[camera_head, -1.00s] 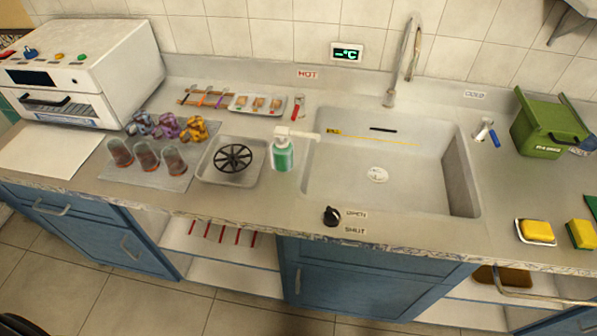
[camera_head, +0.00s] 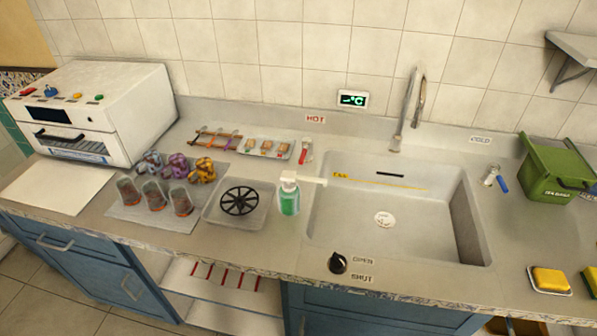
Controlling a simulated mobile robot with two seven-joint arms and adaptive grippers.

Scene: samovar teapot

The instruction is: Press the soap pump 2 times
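The soap pump (camera_head: 289,198) is a bottle of green liquid with a white pump head. It stands upright on the counter at the left rim of the sink, and its nozzle points right over the basin. Nothing touches it. Neither of my grippers shows in the head view.
The sink (camera_head: 420,215) with its tap (camera_head: 409,110) lies right of the pump. A square tray with a black wheel-like piece (camera_head: 239,201) is close on its left. A black knob (camera_head: 338,263) is in front. Cups (camera_head: 154,196), a white oven (camera_head: 95,112) and a green bin (camera_head: 556,170) stand farther off.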

